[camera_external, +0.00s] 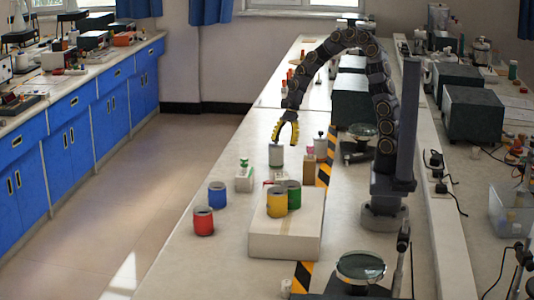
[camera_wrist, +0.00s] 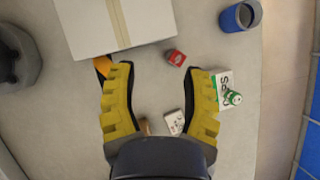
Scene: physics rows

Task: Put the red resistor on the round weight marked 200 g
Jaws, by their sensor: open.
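My gripper (camera_external: 285,138) is open and empty, its yellow fingers pointing down above the bench. In the wrist view my gripper (camera_wrist: 158,78) has its fingers wide apart. A small red block (camera_wrist: 175,58), which may be the red resistor, lies just past the fingertips beside the cardboard box. Outside, only a bit of red (camera_external: 268,182) shows behind the box. A grey cylinder (camera_external: 276,155) stands below my gripper and another with a knob (camera_external: 320,147) stands to its right. Either may be the round weight; no 200 g mark is readable.
The cardboard box (camera_external: 285,238) carries a yellow can (camera_external: 277,204) and a green can (camera_external: 293,192). A blue can (camera_external: 217,195) and red can (camera_external: 203,222) stand left. A white box with a green item (camera_external: 244,180) and a brown block (camera_external: 309,168) stand near my gripper.

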